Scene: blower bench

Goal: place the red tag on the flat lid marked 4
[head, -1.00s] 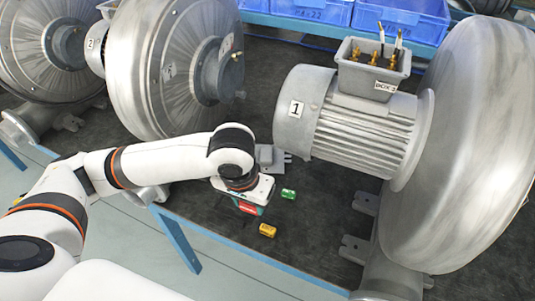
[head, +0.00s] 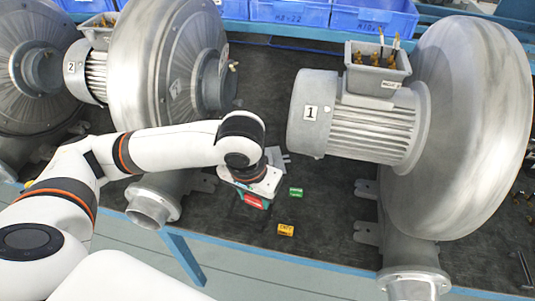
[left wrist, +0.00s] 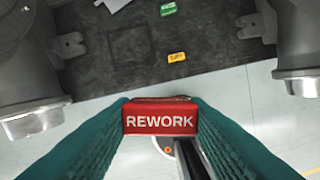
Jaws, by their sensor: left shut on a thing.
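The red tag (left wrist: 160,121), lettered REWORK, is between the green-padded fingers of my left gripper (left wrist: 160,108). In the head view my left gripper (head: 255,200) is shut on the red tag (head: 257,203), above the dark bench mat. A small grey piece (head: 276,158) shows partly behind the gripper; I cannot tell whether it is a lid. No flat lid marked 4 can be made out in these frames. My right gripper is not in view.
A green tag (head: 296,192) and a yellow tag (head: 286,230) lie on the mat beside the gripper. Blower motor 1 (head: 345,125) stands right, blower motor 2 (head: 88,72) left. Blue bins (head: 375,17) line the back. Bare mat (head: 325,215) lies between the blowers.

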